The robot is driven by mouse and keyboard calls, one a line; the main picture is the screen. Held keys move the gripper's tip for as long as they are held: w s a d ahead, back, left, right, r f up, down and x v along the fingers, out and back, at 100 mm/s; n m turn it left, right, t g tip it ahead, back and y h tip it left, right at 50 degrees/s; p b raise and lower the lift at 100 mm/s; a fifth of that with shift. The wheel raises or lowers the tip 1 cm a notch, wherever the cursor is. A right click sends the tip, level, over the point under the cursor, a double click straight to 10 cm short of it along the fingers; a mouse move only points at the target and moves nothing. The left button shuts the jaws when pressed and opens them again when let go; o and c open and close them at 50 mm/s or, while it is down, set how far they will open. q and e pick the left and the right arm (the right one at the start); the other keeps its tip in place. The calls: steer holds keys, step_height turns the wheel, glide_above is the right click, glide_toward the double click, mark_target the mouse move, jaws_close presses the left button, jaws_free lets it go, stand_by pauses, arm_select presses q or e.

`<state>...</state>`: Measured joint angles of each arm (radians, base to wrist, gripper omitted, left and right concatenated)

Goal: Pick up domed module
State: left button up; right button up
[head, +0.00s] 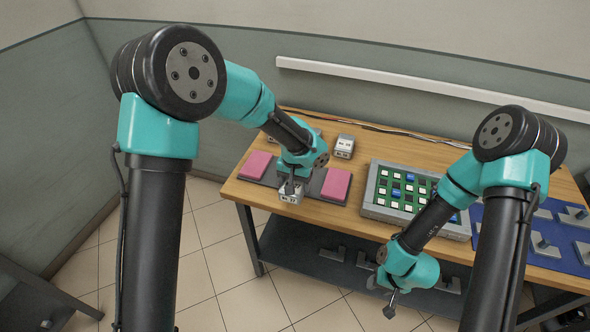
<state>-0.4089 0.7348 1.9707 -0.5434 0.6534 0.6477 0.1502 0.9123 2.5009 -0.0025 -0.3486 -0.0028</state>
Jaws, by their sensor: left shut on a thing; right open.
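My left gripper (291,185) points down at the front left of the wooden table and is shut on a small pale grey module (291,197). The gripper covers the module's top, so I cannot tell whether it is domed. The module is at the table's front edge, and I cannot tell whether it is lifted. My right gripper (390,307) is open and empty, low in front of the table.
Two pink pads (336,184) lie on a dark mat on either side of my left gripper. A blue mat (493,246) with grey brackets is at the right. A dark cable runs along the back edge.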

arm_select(q)
steer(key=shift+s+d+r, duration=0.15)
steer(key=shift+s, duration=1)
steer(key=shift+s+d+r, duration=0.1)
steer(key=shift+s, duration=1.05)
